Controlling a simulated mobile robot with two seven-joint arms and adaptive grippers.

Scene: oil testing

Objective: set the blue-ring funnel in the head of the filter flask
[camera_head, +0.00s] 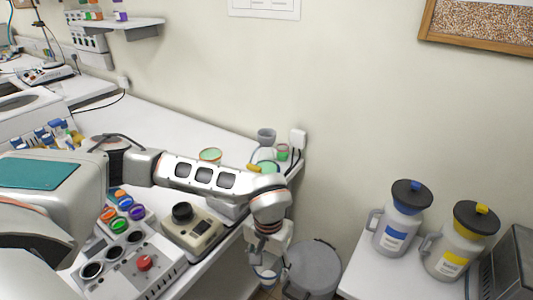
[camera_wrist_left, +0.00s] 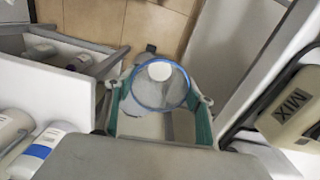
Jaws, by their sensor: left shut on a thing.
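My left gripper (camera_head: 268,268) hangs past the bench's front edge with its fingers pointing down. It is shut on the blue-ring funnel (camera_head: 267,275), partly hidden by the gripper. In the left wrist view the funnel (camera_wrist_left: 160,72) shows as a clear cone with a blue rim, between the green finger pads of the gripper (camera_wrist_left: 158,96). A grey-topped vessel (camera_head: 266,135) stands at the bench's back right corner, partly behind my arm; I cannot tell for certain whether it is the filter flask. My right gripper is not in view.
A mixer box (camera_head: 193,231) and button panel (camera_head: 130,270) sit on the bench. A grey lidded bin (camera_head: 313,270) stands on the floor. Blue-label (camera_head: 398,235) and yellow-label (camera_head: 447,259) jugs stand on the right table. An open drawer (camera_wrist_left: 62,50) holds bottles.

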